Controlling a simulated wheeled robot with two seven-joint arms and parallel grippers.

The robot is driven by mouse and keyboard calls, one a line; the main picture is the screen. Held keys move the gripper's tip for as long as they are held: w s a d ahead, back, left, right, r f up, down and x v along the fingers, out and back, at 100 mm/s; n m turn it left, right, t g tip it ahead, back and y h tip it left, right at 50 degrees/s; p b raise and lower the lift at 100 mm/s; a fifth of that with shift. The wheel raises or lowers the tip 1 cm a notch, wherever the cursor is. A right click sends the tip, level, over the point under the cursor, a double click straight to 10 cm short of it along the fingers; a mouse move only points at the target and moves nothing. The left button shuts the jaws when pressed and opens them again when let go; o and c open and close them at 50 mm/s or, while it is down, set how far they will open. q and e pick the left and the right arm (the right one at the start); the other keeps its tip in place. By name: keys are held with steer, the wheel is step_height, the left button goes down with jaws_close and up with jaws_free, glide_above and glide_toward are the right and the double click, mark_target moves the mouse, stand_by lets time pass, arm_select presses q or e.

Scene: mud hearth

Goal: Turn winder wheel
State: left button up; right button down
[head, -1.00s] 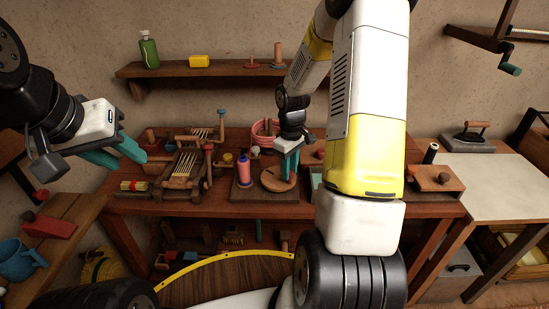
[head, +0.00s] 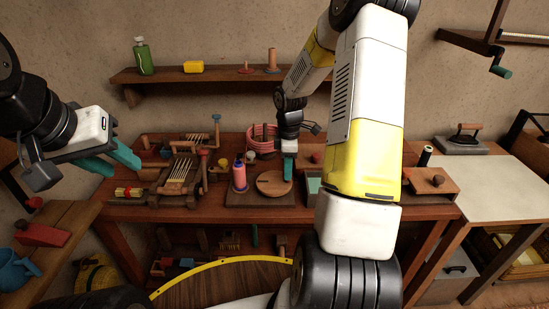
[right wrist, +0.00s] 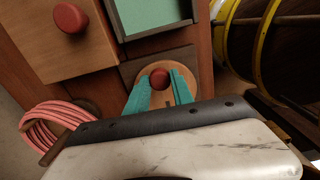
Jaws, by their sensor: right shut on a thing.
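The winder wheel (head: 270,184) is a flat round wooden disc on a dark board on the workbench. A pink-purple spool (head: 239,177) stands upright at its left. My right gripper (head: 289,178) points down at the disc's right side, its fingers seen nearly edge-on and hiding the knob in the head view. In the right wrist view, the fingers of my right gripper (right wrist: 160,88) are on either side of the red knob (right wrist: 160,77) on the wheel (right wrist: 178,62), shut on it. My left gripper (head: 117,165) is open and empty, in the air left of the bench.
A small wooden loom (head: 178,178) stands on the bench's left. A green-lined tray (head: 314,184) is close right of the wheel; it also shows in the right wrist view (right wrist: 155,14). A pink rope coil (head: 262,137) lies behind. A shelf (head: 210,76) runs along the wall.

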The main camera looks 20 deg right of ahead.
steer(key=shift+w, duration=0.1)
stand_by(0.3)
steer(key=c, duration=1.1)
jaws_free()
step_height(320, 180, up, 8)
steer(key=shift+f, duration=0.1)
